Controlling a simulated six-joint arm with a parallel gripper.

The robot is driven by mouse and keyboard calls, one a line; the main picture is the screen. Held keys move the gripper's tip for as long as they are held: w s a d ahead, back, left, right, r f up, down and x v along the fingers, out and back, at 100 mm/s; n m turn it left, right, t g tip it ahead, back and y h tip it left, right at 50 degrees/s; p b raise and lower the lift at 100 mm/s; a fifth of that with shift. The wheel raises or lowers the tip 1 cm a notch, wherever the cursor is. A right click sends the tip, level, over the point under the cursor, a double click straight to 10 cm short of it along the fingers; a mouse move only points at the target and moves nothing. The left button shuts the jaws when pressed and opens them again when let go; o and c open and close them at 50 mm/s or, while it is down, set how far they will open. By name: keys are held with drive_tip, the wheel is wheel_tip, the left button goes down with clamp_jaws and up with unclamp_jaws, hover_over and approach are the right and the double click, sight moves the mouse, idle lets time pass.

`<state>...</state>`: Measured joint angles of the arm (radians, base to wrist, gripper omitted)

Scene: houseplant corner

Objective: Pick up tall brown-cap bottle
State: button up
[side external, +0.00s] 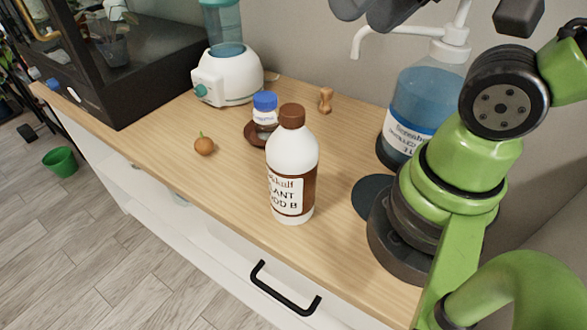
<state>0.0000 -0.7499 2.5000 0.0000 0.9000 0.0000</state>
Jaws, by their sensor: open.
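The tall brown-cap bottle (292,165) stands upright on the wooden counter in the side external view, near the front edge. It has a white body, a brown cap and a brown-and-white label with partly readable text, "PLANT FOOD B". Nothing is touching it. My gripper's fingers do not show; only dark parts, which may belong to my arm, appear at the top edge, well above the bottle.
A large blue water jug (414,96) stands at right by my base. A white dispenser (229,78), small orange fruit (204,146) and wooden figure (325,99) are around.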

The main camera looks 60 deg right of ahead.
drive_tip(key=shift+o, duration=0.6)
drive_tip(key=n+g+h, duration=0.2)
drive_tip(key=n+g, duration=0.5)
drive_tip(key=n, duration=0.1)
hover_over(294, 110)
wheel_tip(294, 110, down, 3)
drive_tip(key=shift+s+a+f, duration=0.1)
drive_tip(key=shift+a+f+n, duration=0.15)
drive_tip(key=shift+f+n, duration=0.05)
drive_tip(key=shift+n, duration=0.1)
wheel_tip(294, 110, down, 5)
drive_tip(key=shift+r, duration=0.2)
drive_tip(key=shift+d+f, duration=0.15)
drive_tip(key=shift+f, duration=1.2)
drive_tip(key=shift+d+f, duration=0.15)
drive_tip(key=shift+f, duration=1.2)
